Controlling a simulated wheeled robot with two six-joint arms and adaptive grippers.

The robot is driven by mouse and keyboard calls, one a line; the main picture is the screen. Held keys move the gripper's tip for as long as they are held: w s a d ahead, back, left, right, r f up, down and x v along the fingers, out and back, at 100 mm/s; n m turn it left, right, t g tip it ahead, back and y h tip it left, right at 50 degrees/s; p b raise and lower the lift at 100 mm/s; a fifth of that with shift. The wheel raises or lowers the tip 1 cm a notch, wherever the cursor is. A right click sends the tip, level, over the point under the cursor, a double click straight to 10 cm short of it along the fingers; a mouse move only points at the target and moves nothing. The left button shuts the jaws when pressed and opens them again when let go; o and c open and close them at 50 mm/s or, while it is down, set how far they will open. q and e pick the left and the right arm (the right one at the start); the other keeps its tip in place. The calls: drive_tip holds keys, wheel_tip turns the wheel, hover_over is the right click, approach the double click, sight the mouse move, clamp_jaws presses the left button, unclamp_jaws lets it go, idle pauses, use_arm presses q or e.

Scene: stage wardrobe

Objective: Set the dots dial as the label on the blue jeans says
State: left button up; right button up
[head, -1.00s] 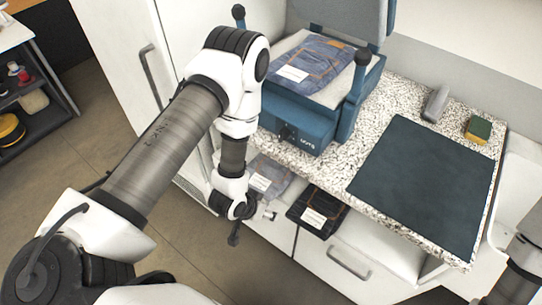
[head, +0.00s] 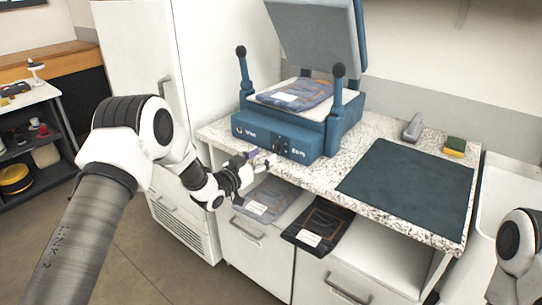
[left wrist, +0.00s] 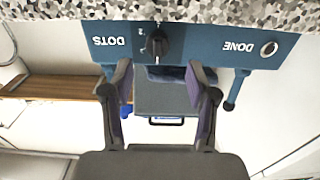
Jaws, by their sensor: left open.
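The blue jeans (head: 312,92) lie folded on the pad of the blue press, with a white label (head: 285,97) on them. Its writing is too small to read. The dots dial (head: 279,146) is a dark knob on the press front, beside the word DOTS. In the left wrist view the dial (left wrist: 155,45) appears upside down, with its small marks barely legible. My left gripper (head: 258,158) is open and empty, just in front of the dial. In the left wrist view its fingertips (left wrist: 160,75) are spread on either side of the dial's line, apart from it.
The press (head: 315,142) stands on a speckled counter (head: 345,152) with its lid (head: 318,38) raised. A DONE button (left wrist: 268,49) shares its front. Grey-blue jeans (head: 275,195) and black jeans (head: 328,218), both labelled, lie below the counter edge. A dark mat (head: 410,188) is right.

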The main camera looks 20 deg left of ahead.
sight(274, 148)
use_arm(q)
drive_tip(key=x, duration=0.5)
drive_tip(key=shift+w+d, duration=0.2)
drive_tip(key=shift+w, duration=0.1)
drive_tip(key=shift+s+r, duration=0.15)
drive_tip(key=shift+s, duration=0.05)
drive_tip(key=shift+c, duration=0.3)
clamp_jaws()
